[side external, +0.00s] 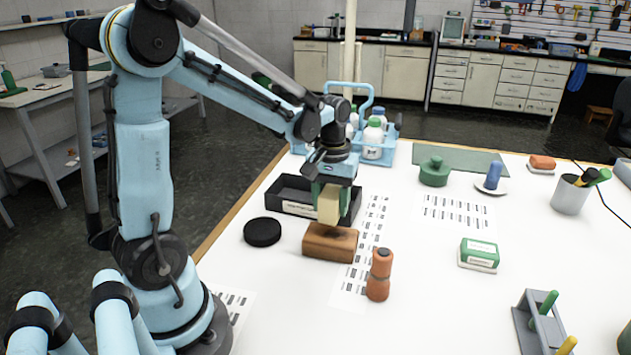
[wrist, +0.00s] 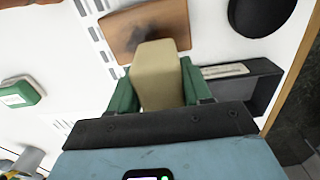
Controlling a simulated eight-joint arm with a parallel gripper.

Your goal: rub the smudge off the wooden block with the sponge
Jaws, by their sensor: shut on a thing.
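The wooden block (side external: 330,243) lies on the white table in front of the dark tray. In the wrist view the block (wrist: 119,35) shows a dark smudge (wrist: 148,28) on its top face, partly hidden by the sponge. My gripper (side external: 331,190) is shut on the pale yellow sponge (side external: 328,205) and holds it upright over the block. In the wrist view the sponge (wrist: 160,75) sits between the green fingers of my gripper (wrist: 161,88). I cannot tell whether the sponge's lower end touches the block.
A dark open tray (side external: 292,207) stands just behind the block, and a black round disc (side external: 262,232) lies to its left. An orange-brown bottle-shaped object (side external: 379,275) stands close at front right. A green-and-white box (side external: 479,254) is farther right. Bare table lies between them.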

